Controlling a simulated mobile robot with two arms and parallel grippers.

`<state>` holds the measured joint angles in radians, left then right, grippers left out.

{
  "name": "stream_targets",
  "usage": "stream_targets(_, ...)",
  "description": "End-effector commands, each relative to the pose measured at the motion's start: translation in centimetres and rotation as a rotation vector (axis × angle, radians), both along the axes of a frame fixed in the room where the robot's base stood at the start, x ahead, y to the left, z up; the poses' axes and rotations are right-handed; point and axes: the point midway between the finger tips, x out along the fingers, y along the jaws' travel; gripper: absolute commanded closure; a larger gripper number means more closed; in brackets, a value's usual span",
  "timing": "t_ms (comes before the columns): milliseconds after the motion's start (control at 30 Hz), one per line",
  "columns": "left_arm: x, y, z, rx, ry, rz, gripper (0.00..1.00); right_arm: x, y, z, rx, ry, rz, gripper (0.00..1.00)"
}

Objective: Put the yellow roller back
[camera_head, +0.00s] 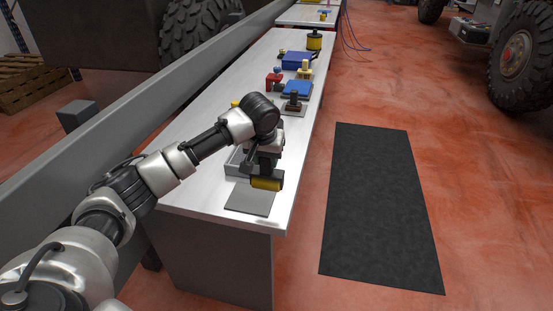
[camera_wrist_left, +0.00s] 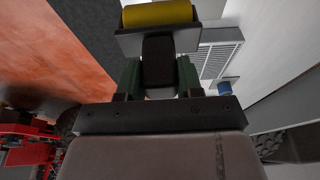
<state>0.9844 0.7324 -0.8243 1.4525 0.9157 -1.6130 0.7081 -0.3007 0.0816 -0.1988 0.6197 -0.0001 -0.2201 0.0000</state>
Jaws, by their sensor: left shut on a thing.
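The yellow roller (camera_head: 266,184) hangs low under my left gripper (camera_head: 265,162), above the near end of the long bench. In the left wrist view the yellow roller (camera_wrist_left: 157,13) sits across the top on a grey frame. The dark handle below that frame is between the green fingers of my left gripper (camera_wrist_left: 158,78), which is shut on it. A flat grey plate (camera_head: 250,199) lies on the bench under the roller; I cannot tell whether they touch. My right gripper is not in view.
A grey tray (camera_head: 232,163), partly hidden by my arm, stands on the bench (camera_head: 190,150) behind the gripper. Blue boxes (camera_head: 297,88), red parts (camera_head: 273,80) and a yellow-black spool (camera_head: 314,40) stand farther along. A black mat (camera_head: 380,210) lies on the floor at the right.

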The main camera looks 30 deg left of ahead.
Motion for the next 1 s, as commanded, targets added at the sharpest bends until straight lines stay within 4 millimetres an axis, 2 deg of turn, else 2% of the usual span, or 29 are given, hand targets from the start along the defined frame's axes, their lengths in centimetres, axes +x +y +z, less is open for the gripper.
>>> stream_targets(33,0.1,1.4,-0.6,0.001,0.001,0.006,1.00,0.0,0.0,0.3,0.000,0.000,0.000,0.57)
stream_targets(100,0.2,2.9,-1.5,0.001,0.002,0.006,1.00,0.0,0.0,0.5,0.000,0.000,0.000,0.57)
stream_targets(267,0.5,6.0,-3.4,0.000,0.000,0.004,1.00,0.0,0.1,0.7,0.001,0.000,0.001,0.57)
stream_targets(333,0.5,6.0,-4.3,-0.002,0.004,0.000,1.00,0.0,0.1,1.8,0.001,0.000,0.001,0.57)
stream_targets(500,0.5,6.0,-6.4,0.000,0.000,0.000,1.00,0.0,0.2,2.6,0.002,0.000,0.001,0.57)
stream_targets(867,0.5,6.0,-7.1,0.000,-0.003,-0.001,1.00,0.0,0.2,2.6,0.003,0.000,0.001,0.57)
stream_targets(900,0.5,6.0,-7.3,0.000,0.000,-0.001,0.61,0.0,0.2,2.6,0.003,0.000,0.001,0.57)
stream_targets(1000,0.5,6.0,-7.2,0.000,0.000,-0.001,0.46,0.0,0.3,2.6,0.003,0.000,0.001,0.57)
